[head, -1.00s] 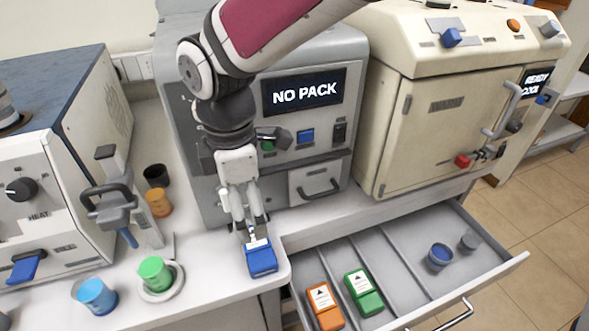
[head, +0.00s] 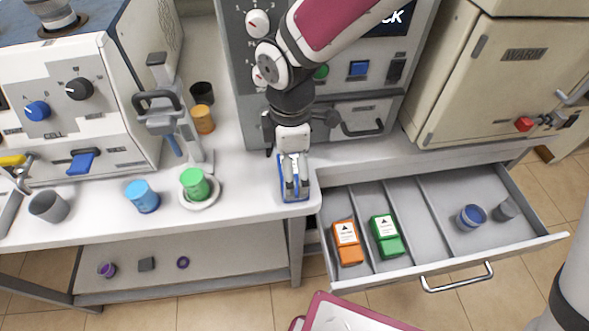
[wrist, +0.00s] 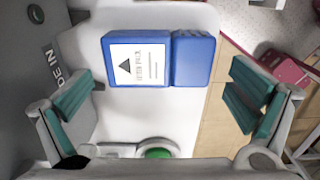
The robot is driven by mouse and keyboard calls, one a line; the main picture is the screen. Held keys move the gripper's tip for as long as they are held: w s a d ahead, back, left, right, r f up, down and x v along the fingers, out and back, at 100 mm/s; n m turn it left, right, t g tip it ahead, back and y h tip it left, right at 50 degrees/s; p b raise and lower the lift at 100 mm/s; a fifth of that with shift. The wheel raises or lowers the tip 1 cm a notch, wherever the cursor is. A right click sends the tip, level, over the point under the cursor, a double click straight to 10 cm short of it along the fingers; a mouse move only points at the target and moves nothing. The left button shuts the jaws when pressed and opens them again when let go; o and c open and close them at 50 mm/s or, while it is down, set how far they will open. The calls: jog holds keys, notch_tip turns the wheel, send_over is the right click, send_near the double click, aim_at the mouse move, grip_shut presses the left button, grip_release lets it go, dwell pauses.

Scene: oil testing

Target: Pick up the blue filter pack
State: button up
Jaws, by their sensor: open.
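The blue filter pack (head: 296,196) lies on the white counter near its front corner, left of the open drawer. My gripper (head: 295,188) is over it in the head view and hides much of it. In the wrist view the pack (wrist: 192,60) lies label up, with a white label and black triangle on its left part. My gripper (wrist: 162,98) is open there, with a teal-padded finger on each side. The pack lies between the fingers across the picture but higher than the fingertips, and no finger visibly touches it.
A green cup (head: 194,184) and a light blue cup (head: 141,196) stand left on the counter. The grey machine (head: 395,100) is behind.

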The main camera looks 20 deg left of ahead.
jog(key=shift+w+d+f, duration=0.1)
jog(key=shift+f, duration=1.55)
jog(key=c, duration=1)
